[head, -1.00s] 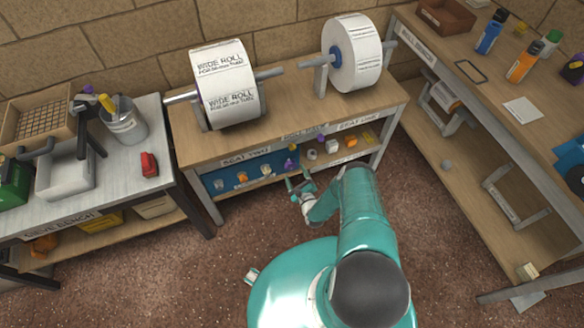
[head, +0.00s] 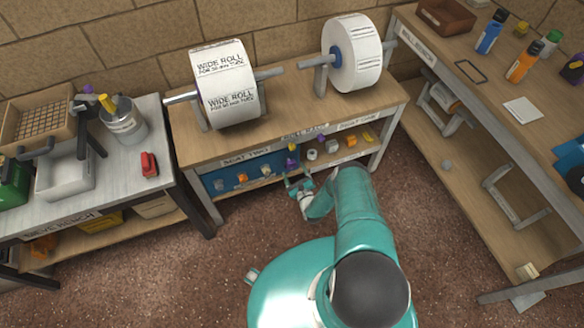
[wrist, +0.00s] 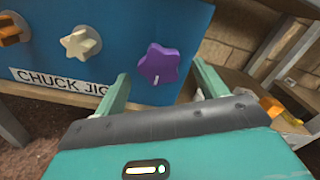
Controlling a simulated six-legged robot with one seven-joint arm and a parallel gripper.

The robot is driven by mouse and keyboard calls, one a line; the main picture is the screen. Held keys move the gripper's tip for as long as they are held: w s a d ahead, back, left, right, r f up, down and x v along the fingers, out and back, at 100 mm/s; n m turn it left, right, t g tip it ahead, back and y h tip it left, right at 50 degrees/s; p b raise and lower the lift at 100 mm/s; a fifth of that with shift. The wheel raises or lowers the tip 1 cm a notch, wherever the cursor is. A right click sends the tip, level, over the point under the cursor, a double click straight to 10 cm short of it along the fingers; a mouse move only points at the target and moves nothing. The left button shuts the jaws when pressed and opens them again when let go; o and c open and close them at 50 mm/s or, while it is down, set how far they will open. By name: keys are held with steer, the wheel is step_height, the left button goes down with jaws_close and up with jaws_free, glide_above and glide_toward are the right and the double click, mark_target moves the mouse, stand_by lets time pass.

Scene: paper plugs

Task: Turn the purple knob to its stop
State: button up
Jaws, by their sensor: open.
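The purple star-shaped knob (wrist: 158,63) is on the front of the blue panel (wrist: 110,20) in the wrist view, with a small pale mark near its lower edge. In the head view the purple knob (head: 290,163) is small, at the panel's right end. My gripper (wrist: 160,80) is open in the wrist view. Its fingers point at the panel, one left and one right of the knob in the picture. Whether either finger touches it I cannot tell. In the head view my gripper (head: 299,184) is just in front of the panel's right end.
A white star knob (wrist: 80,43) and an orange knob (wrist: 10,30) are left of the purple one, above a "CHUCK JIG" label (wrist: 62,80). To the right, the shelf (head: 345,152) holds several small plugs. A wide paper roll (head: 225,85) stands on the bench above.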

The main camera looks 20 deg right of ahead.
steer(key=shift+w, duration=1.1)
steer(key=c, duration=1)
steer(key=shift+o, duration=0.2)
steer(key=o, duration=1)
steer(key=shift+c, duration=0.2)
steer(key=shift+s, duration=0.1)
steer(key=shift+s, duration=1.95)
